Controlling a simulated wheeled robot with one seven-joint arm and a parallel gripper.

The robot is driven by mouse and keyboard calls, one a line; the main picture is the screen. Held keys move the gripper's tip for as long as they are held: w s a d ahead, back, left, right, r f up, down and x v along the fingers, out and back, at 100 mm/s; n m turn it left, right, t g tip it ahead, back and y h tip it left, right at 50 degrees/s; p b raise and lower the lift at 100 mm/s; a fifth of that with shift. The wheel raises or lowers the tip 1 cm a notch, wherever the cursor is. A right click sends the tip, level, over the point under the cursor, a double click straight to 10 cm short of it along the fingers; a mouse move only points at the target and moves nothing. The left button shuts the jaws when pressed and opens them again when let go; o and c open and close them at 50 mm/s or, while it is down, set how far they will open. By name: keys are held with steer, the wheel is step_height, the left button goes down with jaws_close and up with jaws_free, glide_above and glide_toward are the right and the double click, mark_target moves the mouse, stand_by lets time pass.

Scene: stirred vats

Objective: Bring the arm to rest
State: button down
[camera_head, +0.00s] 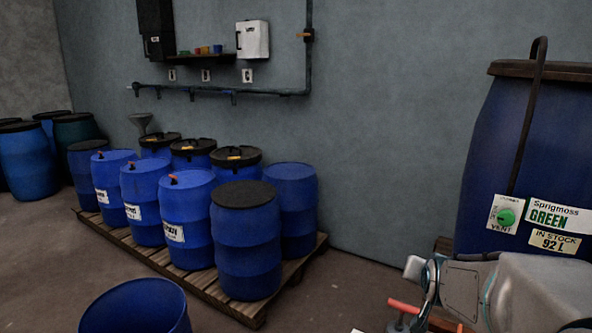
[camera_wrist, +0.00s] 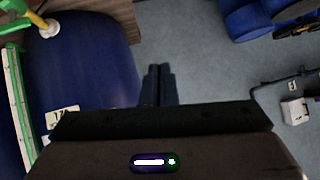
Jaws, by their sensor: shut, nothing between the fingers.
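My gripper (camera_wrist: 158,70) shows in the wrist view. Its two dark fingers are together at the middle, with nothing between them. Behind the fingers is bare grey wall. Part of my arm (camera_head: 530,292) shows at the lower right of the head view, in front of the large blue vat (camera_head: 490,150). The gripper itself cannot be made out in the head view. The vat carries a "Sprigmoss GREEN" label (camera_head: 557,216), a "92 L" stock label (camera_head: 554,241) and a green vent knob (camera_head: 506,216). A blue vat also fills the left of the wrist view (camera_wrist: 95,60).
A wooden pallet (camera_head: 250,312) holds several blue drums (camera_head: 245,245). An open blue drum (camera_head: 135,305) stands at the bottom front. More drums (camera_head: 25,160) stand far left. A pipe (camera_head: 215,90) and a white box (camera_head: 252,40) are on the wall. Floor right of the pallet is clear.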

steer(key=s+a+f+n+g+y+p, duration=0.1)
steer(key=s+a+n+g, duration=0.2)
steer(key=s+a, duration=0.3)
steer(key=s+a+n+g+y+p, duration=0.1)
steer(key=s+a, duration=0.5)
steer(key=s, duration=0.7)
steer(key=n+g+y, duration=0.1)
steer(key=n+g, duration=0.1)
steer(key=g, duration=0.1)
steer(key=shift+s+a+f, duration=0.35)
steer(key=shift+s, duration=0.05)
steer(key=shift+s, duration=0.1)
